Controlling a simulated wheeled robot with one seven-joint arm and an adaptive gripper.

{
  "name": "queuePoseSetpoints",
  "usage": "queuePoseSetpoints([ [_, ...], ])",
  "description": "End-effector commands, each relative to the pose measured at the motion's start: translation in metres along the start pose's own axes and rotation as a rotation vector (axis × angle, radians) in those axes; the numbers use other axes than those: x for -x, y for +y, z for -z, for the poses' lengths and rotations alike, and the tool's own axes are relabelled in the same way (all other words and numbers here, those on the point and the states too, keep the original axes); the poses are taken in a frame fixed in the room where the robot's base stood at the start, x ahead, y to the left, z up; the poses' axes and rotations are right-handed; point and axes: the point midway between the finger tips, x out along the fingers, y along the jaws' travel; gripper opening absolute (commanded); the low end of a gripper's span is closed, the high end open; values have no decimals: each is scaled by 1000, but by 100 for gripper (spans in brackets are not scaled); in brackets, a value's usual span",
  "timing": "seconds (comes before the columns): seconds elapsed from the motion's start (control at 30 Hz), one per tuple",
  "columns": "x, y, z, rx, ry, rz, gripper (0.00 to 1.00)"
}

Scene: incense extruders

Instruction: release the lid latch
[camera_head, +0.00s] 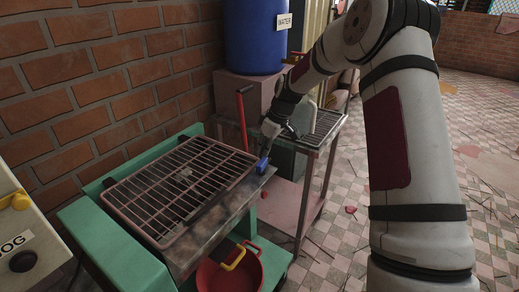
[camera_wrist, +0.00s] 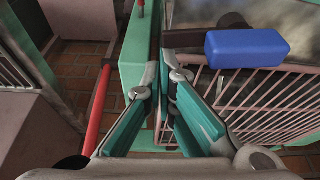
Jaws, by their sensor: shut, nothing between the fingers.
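The lid is a pinkish wire grate (camera_head: 182,182) lying closed over the green machine (camera_head: 98,228); its bars also show in the wrist view (camera_wrist: 272,103). A blue block (camera_head: 262,164), which looks like the latch handle, sits at the lid's right corner. In the wrist view the blue block (camera_wrist: 245,48) is at the upper right, beyond my fingertips and to their right. My gripper (camera_wrist: 162,80) is shut and empty, with its fingertips over the green frame edge beside the grate. In the head view it is just above the blue block; contact cannot be told.
A red lever (camera_head: 242,120) stands upright behind the grate, close left of my fingers in the wrist view (camera_wrist: 97,112). A red bucket (camera_head: 230,276) is under the front edge. A metal side table (camera_head: 322,125) and a blue water barrel (camera_head: 256,37) stand behind. Open floor lies right.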

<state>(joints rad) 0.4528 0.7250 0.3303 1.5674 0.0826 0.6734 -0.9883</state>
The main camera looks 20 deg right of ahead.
Motion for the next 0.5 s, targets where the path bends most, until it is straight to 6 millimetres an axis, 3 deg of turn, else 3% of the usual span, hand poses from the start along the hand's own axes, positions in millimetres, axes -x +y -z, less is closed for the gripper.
queuePoseSetpoints([
  [0.5,3,3,-8,7,0,2,0],
])
